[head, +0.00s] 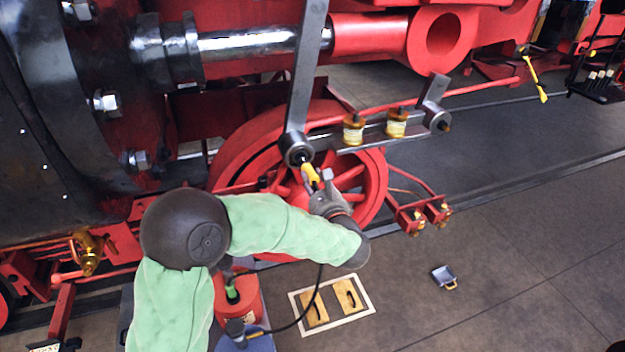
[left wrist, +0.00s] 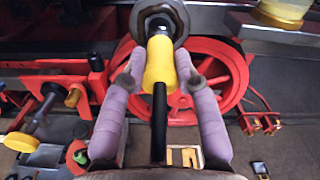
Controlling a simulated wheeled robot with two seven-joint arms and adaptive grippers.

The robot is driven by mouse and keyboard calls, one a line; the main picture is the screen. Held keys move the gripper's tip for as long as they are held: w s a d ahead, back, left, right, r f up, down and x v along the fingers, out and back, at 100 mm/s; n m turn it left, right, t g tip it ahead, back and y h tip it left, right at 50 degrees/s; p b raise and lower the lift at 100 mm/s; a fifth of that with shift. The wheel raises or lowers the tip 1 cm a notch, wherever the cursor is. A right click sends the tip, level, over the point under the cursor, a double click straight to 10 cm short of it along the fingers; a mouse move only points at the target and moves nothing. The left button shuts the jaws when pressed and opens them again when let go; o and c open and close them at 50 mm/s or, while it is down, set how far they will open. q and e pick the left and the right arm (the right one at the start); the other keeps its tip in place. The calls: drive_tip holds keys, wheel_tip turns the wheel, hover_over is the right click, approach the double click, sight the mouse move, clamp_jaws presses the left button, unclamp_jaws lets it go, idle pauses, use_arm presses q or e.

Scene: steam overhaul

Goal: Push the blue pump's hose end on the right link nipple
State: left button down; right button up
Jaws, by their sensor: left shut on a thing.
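The yellow hose end (head: 311,173) is held in my left gripper (head: 318,183), just below the round boss (head: 296,148) at the foot of the grey link. In the left wrist view the hose end (left wrist: 160,65) lies between the two fingers (left wrist: 160,82) and points at the nipple (left wrist: 158,27) in the boss. They look in line and touching or very close; I cannot tell how far it is on. The black hose (head: 314,298) runs down to the blue pump (head: 228,343), partly hidden by my arm. My right gripper is not seen.
A red spoked wheel (head: 372,190) stands behind the link. Two yellow-labelled oil cups (head: 353,130) sit on the bar to the right.

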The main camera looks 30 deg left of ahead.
use_arm(q)
drive_tip(key=shift+v, duration=2.25)
drive_tip(key=shift+r, duration=0.1)
